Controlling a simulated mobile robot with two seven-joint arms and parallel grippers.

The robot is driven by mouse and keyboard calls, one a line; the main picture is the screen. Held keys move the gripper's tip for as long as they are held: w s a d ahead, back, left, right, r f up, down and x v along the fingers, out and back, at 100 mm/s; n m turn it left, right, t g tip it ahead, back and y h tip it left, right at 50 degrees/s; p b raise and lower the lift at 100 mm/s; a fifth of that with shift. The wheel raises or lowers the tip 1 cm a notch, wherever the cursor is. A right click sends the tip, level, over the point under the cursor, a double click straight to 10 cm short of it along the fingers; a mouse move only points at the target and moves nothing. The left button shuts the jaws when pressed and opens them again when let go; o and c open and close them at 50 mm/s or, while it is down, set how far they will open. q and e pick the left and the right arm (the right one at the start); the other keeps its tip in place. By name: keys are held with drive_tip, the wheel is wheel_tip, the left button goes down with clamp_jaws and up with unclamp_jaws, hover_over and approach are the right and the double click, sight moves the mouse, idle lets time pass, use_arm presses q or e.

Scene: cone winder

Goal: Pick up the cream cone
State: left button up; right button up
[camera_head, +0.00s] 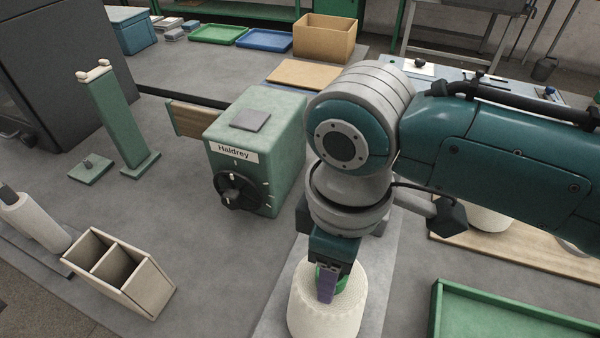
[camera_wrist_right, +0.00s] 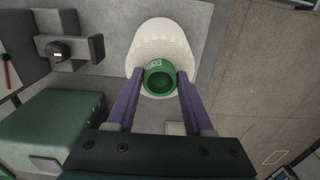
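The cream cone (camera_head: 326,312) stands upright on a light grey strip at the bottom centre of the head view. It also shows in the right wrist view (camera_wrist_right: 163,38), with a green tube (camera_wrist_right: 160,78) sticking out of its top. My right gripper (camera_head: 327,285) comes down from above. In the right wrist view its purple fingers (camera_wrist_right: 160,75) lie on either side of the green tube and appear to touch it. The far finger is hidden in the head view. My left gripper is in neither view.
A green box labelled Haldrey (camera_head: 262,150) stands behind and left of the cone. A two-compartment beige holder (camera_head: 148,290) is at lower left. A green tray (camera_head: 500,318) lies at right. Another pale cone (camera_head: 490,217) is partly hidden behind my arm.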

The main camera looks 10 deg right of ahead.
clamp_jaws()
drive_tip(key=shift+r, duration=0.15)
idle(0.4)
